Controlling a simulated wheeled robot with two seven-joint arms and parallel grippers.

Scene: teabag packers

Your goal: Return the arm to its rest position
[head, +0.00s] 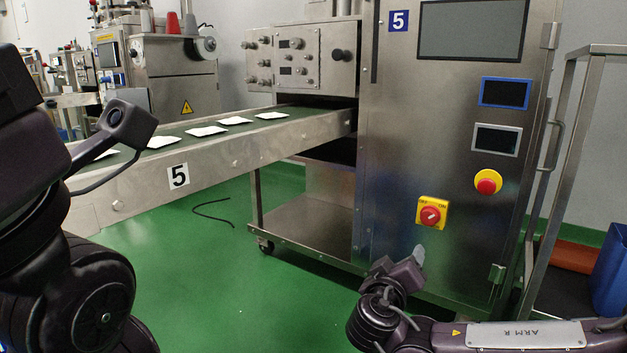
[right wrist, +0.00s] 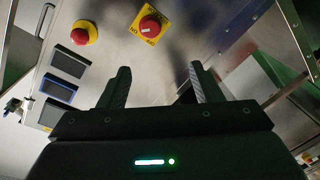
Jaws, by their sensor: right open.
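My right gripper (head: 418,257) is low in front of the steel machine cabinet (head: 400,120), below its red rotary switch (head: 431,214) on a yellow plate. In the right wrist view its two fingers (right wrist: 160,88) stand wide apart with nothing between them. The rotary switch also shows in the right wrist view (right wrist: 149,27), beyond the fingers and apart from them. My left arm fills the left edge of the head view; its gripper fingers do not show.
A conveyor (head: 240,143) carries several white teabag packets (head: 206,131) into the machine. A red emergency button (head: 488,181) sits above and right of the switch. A metal frame (head: 565,150) and a blue bin (head: 611,268) stand at the right.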

